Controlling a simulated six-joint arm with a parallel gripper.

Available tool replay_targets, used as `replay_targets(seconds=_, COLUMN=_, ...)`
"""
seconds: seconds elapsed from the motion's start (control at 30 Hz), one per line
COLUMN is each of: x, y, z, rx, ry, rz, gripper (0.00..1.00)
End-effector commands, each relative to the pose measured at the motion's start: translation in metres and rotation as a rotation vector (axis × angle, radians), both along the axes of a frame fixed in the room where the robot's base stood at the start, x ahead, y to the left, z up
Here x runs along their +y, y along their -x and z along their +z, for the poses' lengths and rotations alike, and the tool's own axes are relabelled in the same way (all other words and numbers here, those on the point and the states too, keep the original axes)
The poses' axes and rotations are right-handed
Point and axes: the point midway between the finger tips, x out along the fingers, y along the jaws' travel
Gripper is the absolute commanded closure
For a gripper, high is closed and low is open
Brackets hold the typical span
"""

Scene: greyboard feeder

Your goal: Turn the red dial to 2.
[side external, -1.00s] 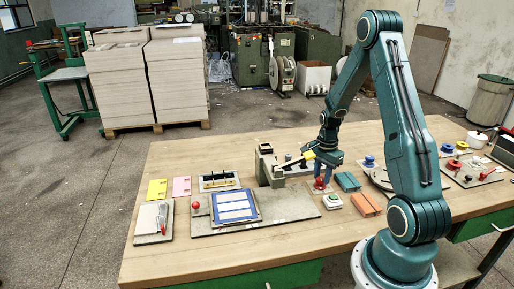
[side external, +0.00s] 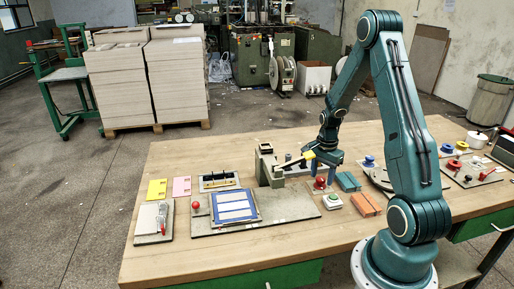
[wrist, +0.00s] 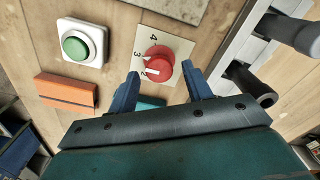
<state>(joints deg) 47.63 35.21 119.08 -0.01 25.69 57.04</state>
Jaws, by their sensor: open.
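The red dial (wrist: 160,62) sits on a pale plate with printed numbers in the wrist view. A 4 and a 3 show beside it. In the side view the dial (side external: 320,184) stands on the table below my gripper (side external: 323,168). In the wrist view my gripper (wrist: 160,71) is open, its blue fingers apart on either side of the dial. It holds nothing, and in the side view the fingertips are above the dial.
A green push button (side external: 333,201) on a white base is close by. Orange (side external: 366,204) and teal (side external: 348,182) blocks lie to the right of the dial. A grey-green machine (side external: 266,165) with a yellow-ended lever stands to the left.

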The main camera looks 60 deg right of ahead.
Motion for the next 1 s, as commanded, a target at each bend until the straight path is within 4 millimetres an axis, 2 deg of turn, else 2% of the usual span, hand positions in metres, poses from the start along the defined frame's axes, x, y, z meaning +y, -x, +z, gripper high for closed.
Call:
replay_targets(seconds=0.17, x=0.0, y=0.0, z=0.006, rx=-0.002, ry=0.001, rz=0.0, gripper=0.5)
replay_targets(seconds=0.37, x=-0.001, y=-0.001, z=0.024, rx=-0.002, ry=0.003, rz=0.0, gripper=0.5)
replay_targets(seconds=1.0, x=-0.001, y=0.0, z=0.121, rx=-0.003, ry=0.003, rz=0.0, gripper=0.5)
